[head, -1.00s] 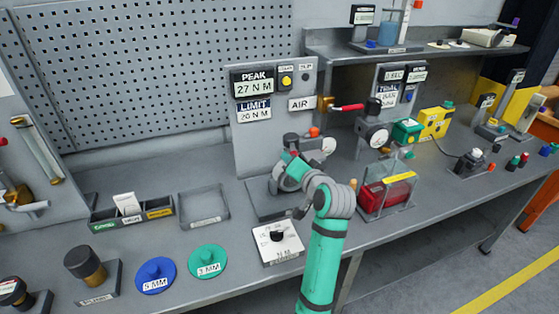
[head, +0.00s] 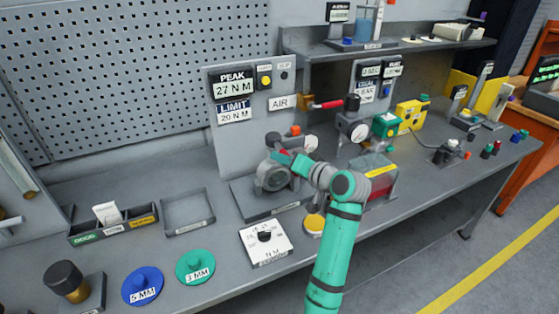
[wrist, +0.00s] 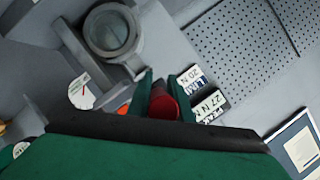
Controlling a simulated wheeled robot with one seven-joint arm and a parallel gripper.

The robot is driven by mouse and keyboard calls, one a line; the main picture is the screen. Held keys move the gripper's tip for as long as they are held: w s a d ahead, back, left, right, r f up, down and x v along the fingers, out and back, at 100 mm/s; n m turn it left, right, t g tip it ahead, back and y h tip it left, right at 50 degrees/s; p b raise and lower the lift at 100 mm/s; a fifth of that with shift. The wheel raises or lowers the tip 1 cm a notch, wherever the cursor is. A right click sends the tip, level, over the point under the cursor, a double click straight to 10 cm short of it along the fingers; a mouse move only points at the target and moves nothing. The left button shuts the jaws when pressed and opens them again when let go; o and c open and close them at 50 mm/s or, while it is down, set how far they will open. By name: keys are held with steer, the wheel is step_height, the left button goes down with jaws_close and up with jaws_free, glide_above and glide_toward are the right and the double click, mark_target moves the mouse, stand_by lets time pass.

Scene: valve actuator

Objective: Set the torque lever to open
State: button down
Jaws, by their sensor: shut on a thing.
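The torque lever, a red handle (wrist: 163,103), sits between the green fingers of my gripper (wrist: 166,88) in the wrist view. My gripper is shut on it. In the head view my gripper (head: 284,156) is at the top of the grey round valve actuator (head: 271,178), and only a little red shows there. The actuator's round opening (wrist: 110,32) shows in the wrist view. My gripper and arm hide much of the lever, and I cannot read any open mark for it.
The panel behind has a PEAK 27 N M display (head: 233,87), a LIMIT 20 N M display (head: 234,112) and an AIR label (head: 282,102). Another red-handled lever (head: 326,104) is to the right. A white dial box (head: 264,243) stands in front. An empty tray (head: 188,212) lies left.

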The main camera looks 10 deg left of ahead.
steer(key=c, duration=1.6)
jaws_free()
steer(key=shift+a+f, duration=0.1)
steer(key=shift+s+d+r, duration=0.2)
steer(key=shift+s+d, duration=0.1)
steer(key=shift+d, duration=0.15)
steer(key=v, duration=1)
steer(key=shift+s+a, duration=0.1)
steer(key=shift+a, duration=0.05)
